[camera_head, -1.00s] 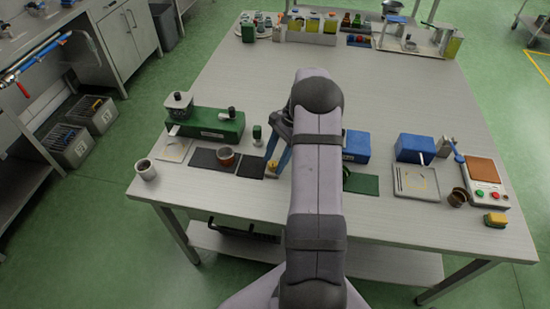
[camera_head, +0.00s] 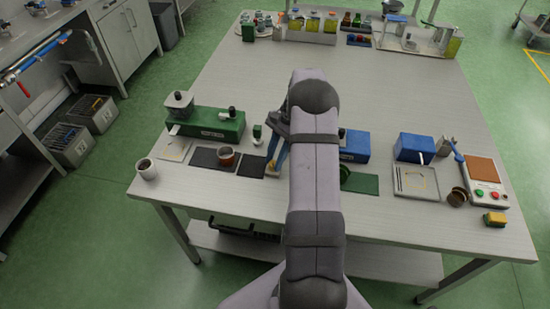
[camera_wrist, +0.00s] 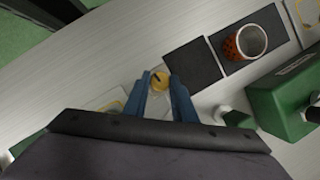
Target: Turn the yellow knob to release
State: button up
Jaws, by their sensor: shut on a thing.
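The knob's base is a light plate, mostly hidden by my fingers.
A green machine (camera_head: 215,125) stands to the left. A small green-and-white piece (camera_head: 257,134) stands just behind. A blue machine (camera_head: 354,145) is right of my arm.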

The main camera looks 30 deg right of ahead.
jog(key=n, duration=0.2)
jog(key=n+g, duration=0.1)
jog(key=n, duration=0.1)
jog(key=shift+w+g+h, duration=0.15)
jog(key=shift+g+h, duration=0.15)
jog(key=n+g+h, duration=0.1)
jog(key=n, duration=0.3)
jog(key=shift+w+a, duration=0.1)
jog(key=shift+w, duration=0.05)
jog(key=n+g+h, duration=0.1)
jog(key=n, duration=0.3)
jog(key=shift+a+n, duration=0.1)
jog(key=shift+n, duration=0.2)
jog(key=shift+w+a+n+h+p, duration=0.15)
jog(key=shift+n+h, duration=0.3)
jog(key=shift+n, duration=0.5)
jog(key=shift+s+n+h+p, duration=0.1)
jog(key=shift+n+h+p, duration=0.25)
jog(key=shift+n, duration=0.6)
jog(key=o, duration=1)
jog(key=shift+r, duration=0.15)
